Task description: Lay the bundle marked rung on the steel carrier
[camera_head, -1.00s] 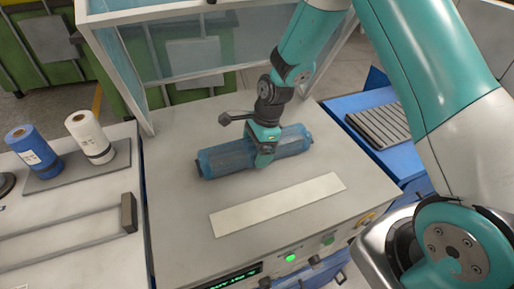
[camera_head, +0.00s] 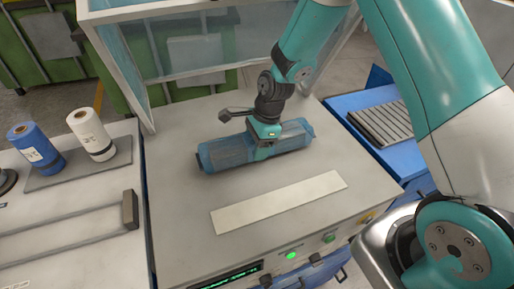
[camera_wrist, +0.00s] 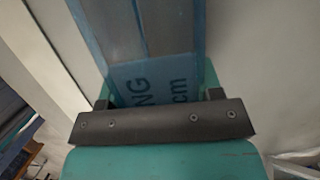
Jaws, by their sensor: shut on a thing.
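A long bundle in blue wrap (camera_head: 222,154) is held level above or on the grey worktop, behind a pale flat strip; any gap beneath it is too small to tell. My gripper (camera_head: 264,151) comes down from above and is shut around its middle. In the wrist view the blue wrap (camera_wrist: 153,75) lies between the jaws, with dark letters "NG" and "cm" partly showing; the rest of the marking is hidden. A grey ribbed plate (camera_head: 382,122) lies on a blue stand at the right; I cannot tell for sure that it is the steel carrier.
The pale strip (camera_head: 279,202) lies on the worktop (camera_head: 180,220) nearer me. A clear-panelled frame (camera_head: 190,45) stands behind. Blue (camera_head: 36,148) and white (camera_head: 91,134) rolls stand on the left bench. Lit controls (camera_head: 291,255) line the front edge.

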